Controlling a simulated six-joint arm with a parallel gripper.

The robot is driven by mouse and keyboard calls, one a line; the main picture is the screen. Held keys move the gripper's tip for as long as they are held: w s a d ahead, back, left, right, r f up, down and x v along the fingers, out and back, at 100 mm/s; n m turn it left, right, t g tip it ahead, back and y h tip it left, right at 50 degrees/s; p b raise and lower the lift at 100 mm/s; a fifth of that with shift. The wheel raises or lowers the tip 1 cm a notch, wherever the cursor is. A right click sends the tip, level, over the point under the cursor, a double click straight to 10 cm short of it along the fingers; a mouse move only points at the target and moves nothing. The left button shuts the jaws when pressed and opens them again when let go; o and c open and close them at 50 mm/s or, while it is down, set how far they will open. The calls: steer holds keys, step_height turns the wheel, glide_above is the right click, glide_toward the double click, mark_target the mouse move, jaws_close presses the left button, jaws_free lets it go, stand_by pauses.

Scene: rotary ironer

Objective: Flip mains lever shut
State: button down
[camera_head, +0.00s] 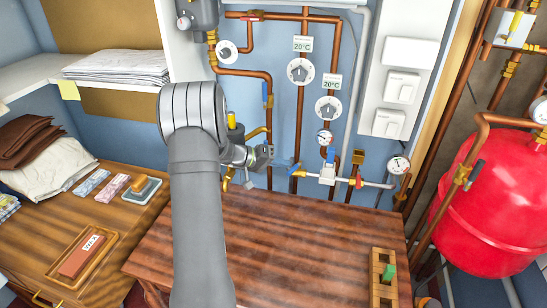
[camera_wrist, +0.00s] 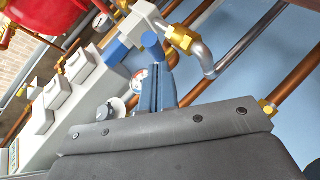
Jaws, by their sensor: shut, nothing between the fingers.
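No lever carries a label I can read, so I cannot tell for sure which is the mains lever. A blue-handled valve (camera_head: 328,171) sits on the low horizontal pipe, right of my gripper (camera_head: 268,152). Another blue lever (camera_head: 267,95) is on a vertical copper pipe above my gripper, and a small blue lever (camera_head: 296,168) is just to its right. In the wrist view, my gripper's fingers (camera_wrist: 153,62) are together and empty. They point at a grey valve body with a blue part (camera_wrist: 116,52); contact is unclear. My arm hides part of the pipework.
A wooden bench (camera_head: 300,245) lies below, mostly clear, with a wooden block holding a green piece (camera_head: 388,271) at right. A red tank (camera_head: 490,200) stands far right. Gauges, dials and copper pipes crowd the wall. Folded cloth (camera_head: 118,66) lies on the left shelf.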

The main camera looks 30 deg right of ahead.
steer(key=shift+s+f, duration=0.1)
steer(key=shift+s, duration=0.05)
steer(key=shift+s+d+n+t, duration=0.15)
steer(key=shift+s+n+t, duration=0.3)
steer(key=shift+s, duration=0.3)
steer(key=shift+s+d+n+t, duration=0.1)
steer(key=shift+s+n+t, duration=0.25)
steer(key=shift+s+t, duration=0.3)
steer(key=w+v, duration=0.1)
steer(key=v, duration=1.2)
steer(key=shift+r, duration=0.25)
steer(key=shift+w+d, duration=0.1)
steer(key=shift+d, duration=0.05)
